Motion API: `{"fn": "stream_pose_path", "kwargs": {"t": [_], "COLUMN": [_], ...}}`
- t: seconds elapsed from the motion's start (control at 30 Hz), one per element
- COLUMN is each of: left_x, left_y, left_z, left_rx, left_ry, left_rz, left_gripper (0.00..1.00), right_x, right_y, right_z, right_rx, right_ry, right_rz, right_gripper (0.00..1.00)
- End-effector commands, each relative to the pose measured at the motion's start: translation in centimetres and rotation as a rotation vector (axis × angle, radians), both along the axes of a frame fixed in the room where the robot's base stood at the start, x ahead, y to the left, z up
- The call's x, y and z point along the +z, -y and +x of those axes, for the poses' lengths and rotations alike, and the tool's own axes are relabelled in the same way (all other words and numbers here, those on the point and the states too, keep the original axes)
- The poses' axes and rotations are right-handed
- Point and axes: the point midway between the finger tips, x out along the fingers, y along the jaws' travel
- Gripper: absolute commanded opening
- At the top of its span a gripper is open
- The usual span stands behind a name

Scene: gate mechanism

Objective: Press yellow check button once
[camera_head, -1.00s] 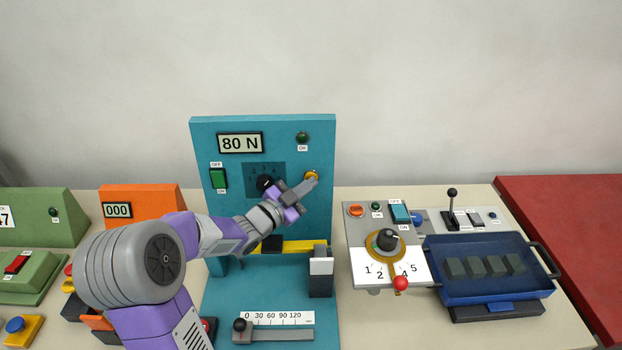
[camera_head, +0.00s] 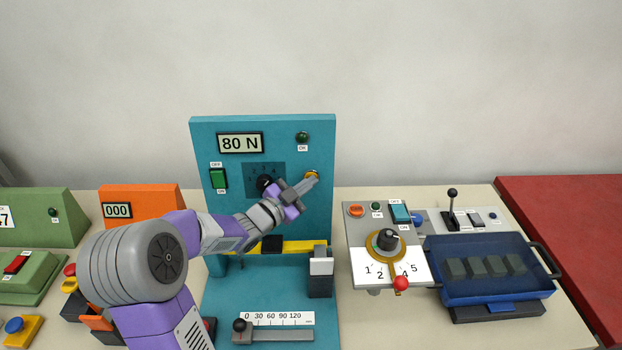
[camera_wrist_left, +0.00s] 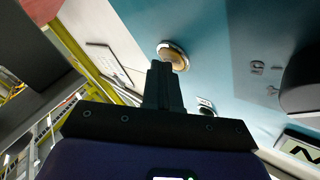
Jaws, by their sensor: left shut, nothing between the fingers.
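The yellow check button (camera_head: 312,174) is on the right side of the upright teal panel (camera_head: 320,150), below a dark green lamp. My left gripper (camera_head: 313,180) is shut and empty, its fingertips at the button and covering its lower part. In the left wrist view the shut fingers (camera_wrist_left: 165,70) point at the round button (camera_wrist_left: 174,54), which has a metallic rim. The fingertips overlap the button's near edge there; I cannot tell whether they touch it or whether it is pressed in. My right gripper does not show.
The panel carries a display reading 80 N (camera_head: 240,143), a green switch (camera_head: 218,178) and a black knob (camera_head: 264,183), close to my gripper. A slider with a scale (camera_head: 277,318) is in front. A grey box with a dial (camera_head: 386,240) and blue tray (camera_head: 490,290) stand to the right.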

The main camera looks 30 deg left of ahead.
Motion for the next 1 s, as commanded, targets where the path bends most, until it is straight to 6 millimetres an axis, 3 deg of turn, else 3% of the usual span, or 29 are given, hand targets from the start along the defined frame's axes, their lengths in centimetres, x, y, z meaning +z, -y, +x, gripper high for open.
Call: {"fn": "stream_pose_path", "kwargs": {"t": [0.77, 1.0], "left_x": [0.3, 0.6], "left_y": [1.0, 2.1], "left_z": [-1.6, -3.5], "left_rx": [0.001, 0.001], "left_ry": [0.001, 0.002], "left_rz": [0.001, 0.0], "left_gripper": [0.0, 0.0], "right_x": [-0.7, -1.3], "right_y": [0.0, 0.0], "right_z": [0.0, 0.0], "right_rx": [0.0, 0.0], "right_ry": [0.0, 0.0], "right_rz": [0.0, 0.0], "right_gripper": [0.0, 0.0]}}
